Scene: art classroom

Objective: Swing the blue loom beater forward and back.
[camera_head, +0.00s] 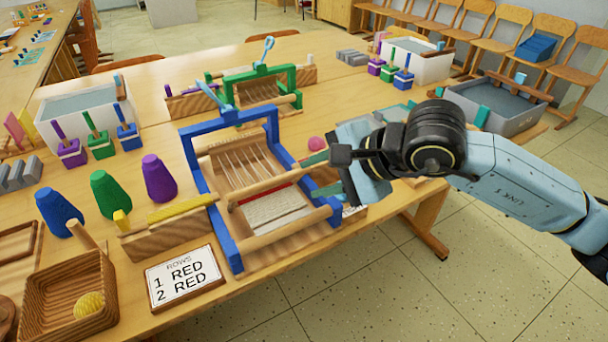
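The blue loom (191,165) stands on the wooden table, with pale warp threads, a red woven strip and a pale woven area inside its frame. A blue crossbar with a raised handle (229,117) spans its far side. A wooden bar (262,186) crosses the loom's middle, slanting toward its right side. My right gripper (322,174) is at the loom's right side, its teal-tipped fingers apart near that bar's right end. I cannot tell whether it touches the bar or the frame. My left gripper is out of view.
A green-framed loom (292,77) stands behind. Purple, green and blue cones (110,194), a wooden basket (68,300) and a card reading "1 RED 2 RED" (183,279) are to the left. A pink ball (317,143) lies behind my gripper. The table's front edge is close.

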